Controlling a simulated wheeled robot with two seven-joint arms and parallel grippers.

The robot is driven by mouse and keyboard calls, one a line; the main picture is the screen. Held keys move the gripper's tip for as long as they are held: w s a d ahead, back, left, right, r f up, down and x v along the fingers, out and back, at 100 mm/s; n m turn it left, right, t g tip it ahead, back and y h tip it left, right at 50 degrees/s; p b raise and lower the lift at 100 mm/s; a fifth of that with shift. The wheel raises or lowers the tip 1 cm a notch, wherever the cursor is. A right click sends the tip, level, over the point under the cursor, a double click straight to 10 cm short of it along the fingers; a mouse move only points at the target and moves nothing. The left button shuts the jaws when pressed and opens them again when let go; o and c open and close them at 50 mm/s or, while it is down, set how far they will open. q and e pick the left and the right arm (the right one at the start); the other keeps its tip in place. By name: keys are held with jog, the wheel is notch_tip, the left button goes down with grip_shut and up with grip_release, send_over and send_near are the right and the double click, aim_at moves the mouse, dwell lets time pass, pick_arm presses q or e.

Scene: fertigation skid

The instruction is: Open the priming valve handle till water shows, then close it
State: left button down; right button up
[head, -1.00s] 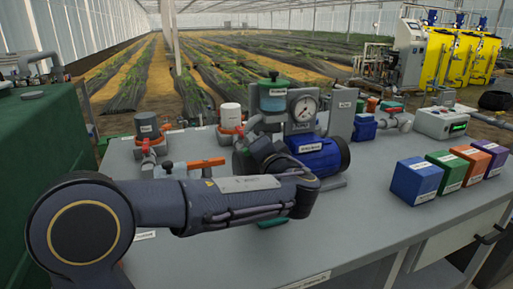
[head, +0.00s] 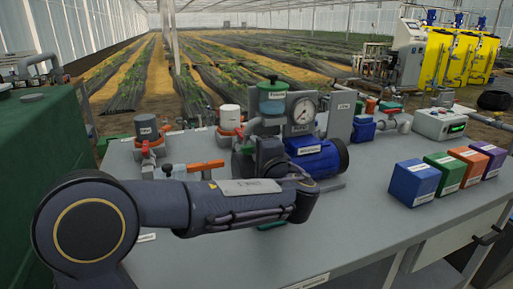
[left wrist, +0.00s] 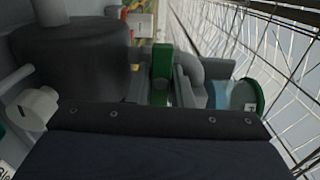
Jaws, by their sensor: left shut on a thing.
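My left gripper (head: 269,150) is at the pump, seen from behind, its fingertips hidden by my own wrist. In the left wrist view, a narrow green handle (left wrist: 162,62) stands upright straight ahead, and my gripper is shut on it; I take it for the priming valve handle. The clear pot with a green lid (head: 272,97) stands just behind my gripper; it also shows at the right of the left wrist view (left wrist: 237,96), with a bluish tint inside. I cannot tell the water level. My right gripper is out of view.
The blue motor (head: 315,157) is close to the right of my wrist, with a pressure gauge (head: 304,110) above. An orange-handled valve (head: 205,165) is to the left. Several coloured boxes (head: 414,183) stand on the right of the grey bench (head: 375,225).

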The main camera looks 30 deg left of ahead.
pick_arm(q)
jog(key=shift+f, duration=0.1)
jog(key=c, duration=1.4)
grip_release()
jog(key=shift+o, duration=0.2)
jog(key=shift+d, duration=0.15)
jog(key=v, duration=0.7)
jog(key=shift+s+d+p, duration=0.2)
jog(key=shift+s+p, duration=0.1)
